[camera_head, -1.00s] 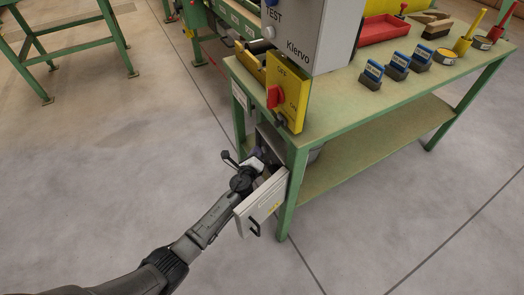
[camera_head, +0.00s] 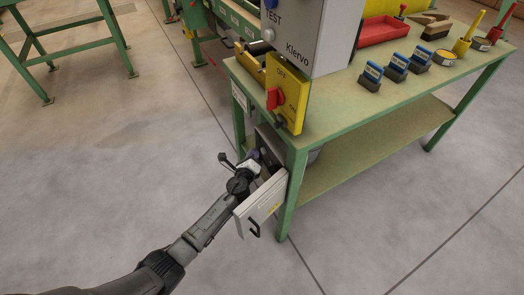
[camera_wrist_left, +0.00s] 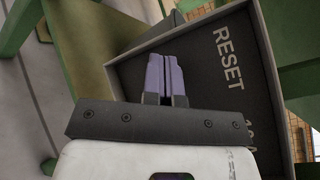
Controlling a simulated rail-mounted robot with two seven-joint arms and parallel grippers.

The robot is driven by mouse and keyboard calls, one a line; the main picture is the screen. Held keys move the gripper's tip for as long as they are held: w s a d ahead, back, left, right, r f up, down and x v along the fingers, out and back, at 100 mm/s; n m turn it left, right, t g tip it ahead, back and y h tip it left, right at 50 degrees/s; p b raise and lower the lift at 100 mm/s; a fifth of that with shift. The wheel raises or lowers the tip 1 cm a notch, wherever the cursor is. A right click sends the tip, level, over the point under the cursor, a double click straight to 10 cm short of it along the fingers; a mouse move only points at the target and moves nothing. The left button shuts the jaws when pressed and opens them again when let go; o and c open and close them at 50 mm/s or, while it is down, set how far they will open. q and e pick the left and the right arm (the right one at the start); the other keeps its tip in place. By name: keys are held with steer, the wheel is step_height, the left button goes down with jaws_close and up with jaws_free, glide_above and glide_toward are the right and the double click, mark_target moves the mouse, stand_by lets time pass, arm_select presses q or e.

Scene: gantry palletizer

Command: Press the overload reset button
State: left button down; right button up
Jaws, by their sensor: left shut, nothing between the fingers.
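The reset box (camera_head: 268,138) is a dark open box under the near left corner of the green bench. It has the word RESET on its inner face in the left wrist view (camera_wrist_left: 262,88). Its light door (camera_head: 262,204) stands open toward me. My left gripper (camera_head: 254,156) is at the box opening, behind the door. In the left wrist view my left gripper (camera_wrist_left: 165,60) has its purple fingers together, empty, pointing into the box beside the lettering. I cannot make out the reset button; the fingers may hide it. Contact cannot be told. My right gripper is out of view.
The green bench (camera_head: 340,118) carries a yellow panel (camera_head: 287,85) with a red switch, a grey Klervo cabinet (camera_head: 305,38), a red tray (camera_head: 385,30) and several blue-topped blocks. A bench leg (camera_head: 288,205) stands right of the door.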

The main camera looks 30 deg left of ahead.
arm_select(q)
steer(key=shift+s+a, duration=0.1)
steer(key=shift+s, duration=0.1)
steer(key=s, duration=0.1)
steer(key=s+a+p, duration=0.1)
steer(key=s, duration=0.1)
steer(key=s+a, duration=0.1)
steer(key=shift+s+a, duration=0.15)
stand_by(0.4)
stand_by(0.6)
